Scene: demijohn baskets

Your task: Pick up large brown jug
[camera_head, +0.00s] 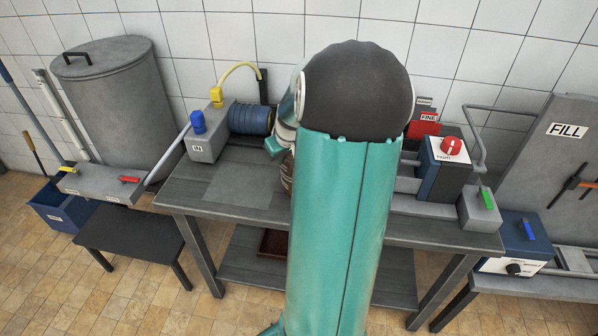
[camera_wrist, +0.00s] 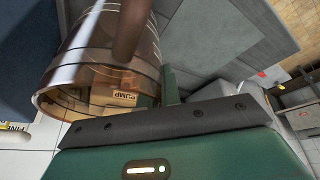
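A large brown see-through jug (camera_wrist: 85,60) with pale bands fills the upper left of the wrist view. A thick dark brown bar (camera_wrist: 131,28), perhaps its handle or neck, crosses its near side. In the head view only a brown sliver of the jug (camera_head: 287,174) shows on the table, beside my teal arm, which hides the rest. My gripper (camera_wrist: 172,88) shows one teal finger close to the jug's right side in the wrist view; whether it touches is unclear. The other finger is hidden, so its opening cannot be judged.
The grey table (camera_head: 245,187) is bare left of my arm. A pump with a blue cylinder (camera_head: 250,118) stands behind there. A red-knobbed box (camera_head: 450,155) and a green-levered block (camera_head: 480,208) stand right. A large grey tank (camera_head: 115,100) is far left.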

